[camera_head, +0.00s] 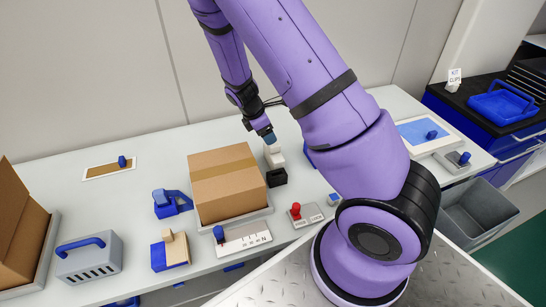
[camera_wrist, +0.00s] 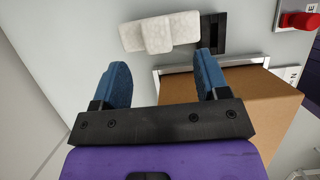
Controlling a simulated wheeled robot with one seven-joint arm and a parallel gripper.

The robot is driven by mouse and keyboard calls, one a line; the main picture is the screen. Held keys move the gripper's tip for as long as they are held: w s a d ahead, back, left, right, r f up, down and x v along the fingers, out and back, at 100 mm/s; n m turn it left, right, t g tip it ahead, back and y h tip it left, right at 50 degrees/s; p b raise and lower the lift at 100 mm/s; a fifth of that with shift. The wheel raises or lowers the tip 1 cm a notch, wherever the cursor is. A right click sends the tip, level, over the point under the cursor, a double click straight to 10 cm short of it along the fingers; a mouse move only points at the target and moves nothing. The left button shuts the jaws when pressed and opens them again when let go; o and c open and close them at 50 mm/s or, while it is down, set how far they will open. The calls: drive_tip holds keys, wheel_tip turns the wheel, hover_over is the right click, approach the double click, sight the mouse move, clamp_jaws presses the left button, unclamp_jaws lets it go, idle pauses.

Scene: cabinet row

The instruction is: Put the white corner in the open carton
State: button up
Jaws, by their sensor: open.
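The white corner (camera_wrist: 160,32) is a pale blocky piece just beyond my fingertips in the wrist view. In the head view the white corner (camera_head: 274,158) stands beside the taped carton, at a black block (camera_head: 277,178). My gripper (camera_head: 268,138) is just above it, pointing down. In the wrist view my gripper (camera_wrist: 160,72) has its blue fingers wide apart with nothing between them. The open carton (camera_head: 22,222) is brown, at the far left edge of the head view, partly cut off; its inside is mostly hidden.
A closed, taped carton (camera_head: 225,178) stands right next to my gripper. A blue clamp-like tool (camera_head: 172,203), a blue-handled grey box (camera_head: 88,257) and a wooden block on a blue base (camera_head: 170,250) stand between it and the open carton. The back of the bench is mostly clear.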

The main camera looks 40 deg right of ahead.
drive_tip(key=shift+w+x, duration=0.2)
drive_tip(key=shift+x, duration=2.9)
drive_tip(key=shift+d, duration=0.1)
clamp_jaws()
drive_tip(key=shift+r, duration=0.1)
wheel_tip(320, 180, up, 10)
